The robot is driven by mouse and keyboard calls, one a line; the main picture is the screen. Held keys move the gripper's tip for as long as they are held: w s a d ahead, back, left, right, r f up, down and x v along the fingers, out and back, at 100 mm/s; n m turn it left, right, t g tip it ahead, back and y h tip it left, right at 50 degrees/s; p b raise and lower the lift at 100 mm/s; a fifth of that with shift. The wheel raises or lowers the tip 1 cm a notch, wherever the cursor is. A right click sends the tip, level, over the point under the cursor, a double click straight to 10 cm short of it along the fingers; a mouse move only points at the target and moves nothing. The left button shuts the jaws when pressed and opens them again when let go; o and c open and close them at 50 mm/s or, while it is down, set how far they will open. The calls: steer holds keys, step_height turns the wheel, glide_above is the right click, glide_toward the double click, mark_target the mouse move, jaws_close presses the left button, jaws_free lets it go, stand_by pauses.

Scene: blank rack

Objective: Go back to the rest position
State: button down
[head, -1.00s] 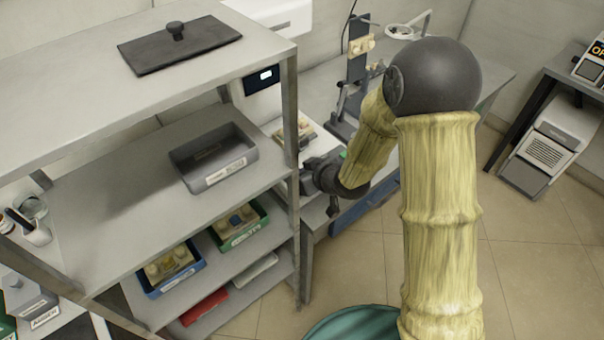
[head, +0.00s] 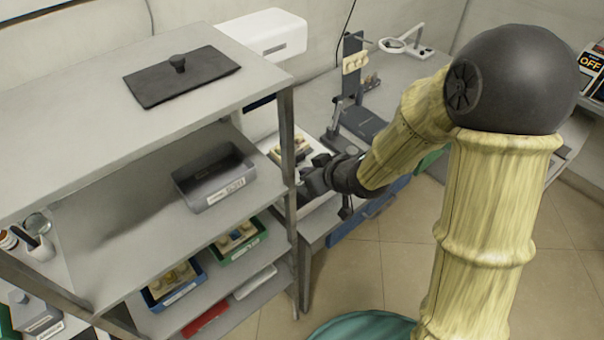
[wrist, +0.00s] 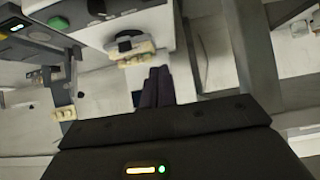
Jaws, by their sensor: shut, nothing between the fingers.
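My gripper (head: 303,184) is at the end of my arm, beside the right front post of the grey rack (head: 285,140) in the head view. In the wrist view my gripper's dark fingers (wrist: 158,86) are together, with nothing between them. A dark grey open bin (head: 214,178) stands on the rack's middle shelf, to the left of my gripper. A dark flat lid (head: 182,77) with a knob lies on the top shelf.
A blue tray (head: 174,287) and a green tray (head: 238,242) with pale parts sit on the lower shelf. Behind my gripper is a workbench (head: 395,92) with a dark stand (head: 357,112) and a ring magnifier (head: 405,45). Floor (head: 375,270) is clear between rack and arm.

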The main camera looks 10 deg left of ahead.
steer(key=shift+s+d+r, duration=0.25)
steer(key=shift+r, duration=0.2)
steer(key=shift+s+d+r, duration=0.2)
steer(key=shift+r, duration=0.25)
steer(key=shift+d, duration=0.1)
steer(key=s+d+r+m+h+p, duration=0.1)
steer(key=d+m+h, duration=0.2)
steer(key=d, duration=0.4)
steer(key=s+d+r+m+h+p, duration=0.1)
steer(key=d+m+h+p, duration=0.15)
steer(key=d, duration=0.45)
steer(key=s+d+r+m+g+h+p, duration=0.1)
steer(key=s+d+m+g, duration=0.3)
steer(key=s+d, duration=0.4)
steer(key=shift+s+d+r+h, duration=0.15)
steer(key=shift+s+r+h, duration=0.55)
steer(key=shift+s, duration=0.2)
steer(key=shift+m, duration=0.25)
